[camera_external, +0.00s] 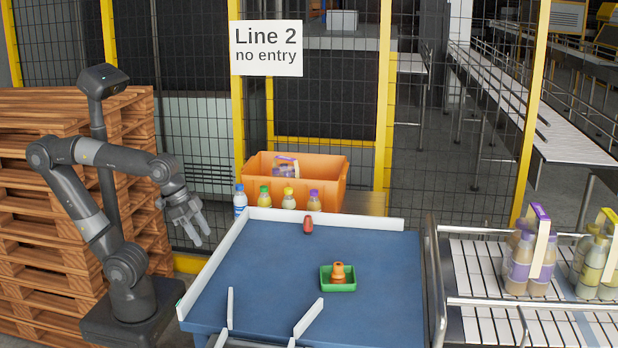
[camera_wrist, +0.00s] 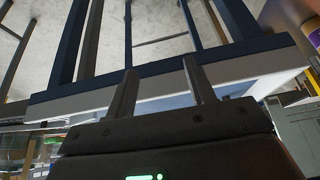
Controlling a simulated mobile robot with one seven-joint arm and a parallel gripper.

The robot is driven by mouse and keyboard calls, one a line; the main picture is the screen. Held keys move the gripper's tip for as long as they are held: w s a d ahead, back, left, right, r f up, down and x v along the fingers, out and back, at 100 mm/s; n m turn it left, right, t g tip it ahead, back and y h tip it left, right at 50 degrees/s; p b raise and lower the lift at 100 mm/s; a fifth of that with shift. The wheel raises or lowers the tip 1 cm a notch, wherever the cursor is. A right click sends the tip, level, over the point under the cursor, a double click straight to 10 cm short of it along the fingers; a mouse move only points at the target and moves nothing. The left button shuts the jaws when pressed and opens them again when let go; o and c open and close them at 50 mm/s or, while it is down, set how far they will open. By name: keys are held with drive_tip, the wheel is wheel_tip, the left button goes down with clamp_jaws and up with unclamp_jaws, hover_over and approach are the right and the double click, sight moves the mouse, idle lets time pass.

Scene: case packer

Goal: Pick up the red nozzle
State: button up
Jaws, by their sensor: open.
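A small red nozzle (camera_external: 308,225) lies on the blue table (camera_external: 245,275) near its back edge, close to the white back rail. A green tray (camera_external: 338,288) sits on the table nearer the middle right, with an orange-brown nozzle-shaped piece (camera_external: 338,272) in it. My gripper (camera_external: 201,236) is open and empty, left of the table and apart from it, well to the left of the red nozzle. In the wrist view the two fingers of my gripper (camera_wrist: 158,88) stand apart with nothing between them. The red nozzle does not show in the wrist view.
White rails (camera_external: 320,218) border the table's back and left. Low white guides (camera_external: 307,318) stand at the front. Bottles (camera_external: 289,199) and an orange crate (camera_external: 328,182) stand behind the table. A conveyor (camera_external: 490,290) with bottle packs is at right. The table's middle is clear.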

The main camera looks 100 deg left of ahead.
drive_tip(key=shift+g, duration=0.5)
drive_tip(key=w+r, duration=0.1)
drive_tip(key=w, duration=0.1)
drive_tip(key=w+a+r, duration=0.1)
drive_tip(key=w+r, duration=0.1)
drive_tip(key=w, duration=0.1)
drive_tip(key=w+a+r, duration=0.1)
drive_tip(key=w+r, duration=0.1)
drive_tip(key=shift+w+a+r, duration=0.2)
drive_tip(key=shift+w+a, duration=0.05)
drive_tip(key=shift+w, duration=0.15)
drive_tip(key=w+a+r+g, duration=0.1)
drive_tip(key=w+a+r, duration=0.2)
drive_tip(key=w, duration=0.4)
drive_tip(key=g, duration=0.2)
approach(309, 221)
wheel_tip(309, 221, down, 5)
drive_tip(key=shift+f, duration=0.2)
drive_tip(key=shift+w+a+f, duration=0.1)
drive_tip(key=shift+w+f, duration=0.05)
drive_tip(key=shift+f, duration=0.7)
drive_tip(key=shift+w+a+f, duration=0.1)
drive_tip(key=shift+w+f, duration=0.05)
drive_tip(key=shift+f, duration=0.75)
drive_tip(key=shift+w+a+f, duration=0.1)
drive_tip(key=shift+f, duration=0.75)
drive_tip(key=shift+c, duration=0.5)
drive_tip(key=c, duration=1)
